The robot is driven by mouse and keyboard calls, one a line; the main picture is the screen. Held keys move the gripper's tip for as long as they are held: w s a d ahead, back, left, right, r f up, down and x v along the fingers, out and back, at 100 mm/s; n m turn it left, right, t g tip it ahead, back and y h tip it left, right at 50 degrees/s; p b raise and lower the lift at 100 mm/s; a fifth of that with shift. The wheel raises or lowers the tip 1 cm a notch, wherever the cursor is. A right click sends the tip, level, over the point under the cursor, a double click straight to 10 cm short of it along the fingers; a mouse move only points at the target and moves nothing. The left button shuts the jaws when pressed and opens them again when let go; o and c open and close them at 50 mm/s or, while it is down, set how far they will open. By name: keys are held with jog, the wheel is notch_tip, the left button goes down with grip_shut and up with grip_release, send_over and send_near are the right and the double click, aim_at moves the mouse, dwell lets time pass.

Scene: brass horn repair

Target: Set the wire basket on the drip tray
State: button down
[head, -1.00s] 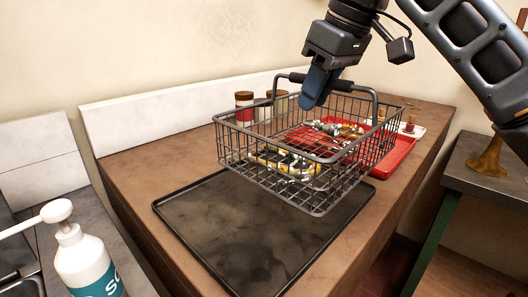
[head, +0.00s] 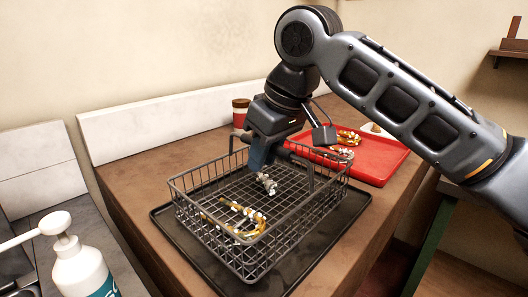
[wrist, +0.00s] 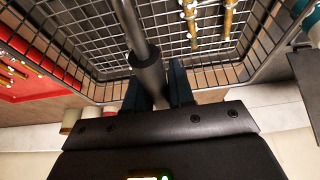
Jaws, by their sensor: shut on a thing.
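The dark wire basket (head: 215,235) is over the black drip tray (head: 165,228), inside most of its outline. It looks level and very low; I cannot tell whether its bottom touches the tray. Brass and silver horn parts (head: 240,220) lie in the basket and also show in the wrist view (wrist: 192,18). My gripper (head: 262,160) is shut on the basket's handle, whose thick grip (wrist: 148,72) runs between the fingers in the wrist view. In the head view my gripper hides part of the handle.
A red tray (head: 375,165) with brass parts lies behind on the brown counter (head: 120,175). A red-and-white jar (head: 240,113) stands near the low back wall. A white pump bottle (head: 80,268) stands at the front left, clear of the basket.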

jog(key=c, duration=1)
grip_release()
jog(key=shift+o, duration=0.2)
jog(key=v, duration=1.2)
jog(key=shift+d, duration=0.1)
jog(key=shift+r, duration=0.1)
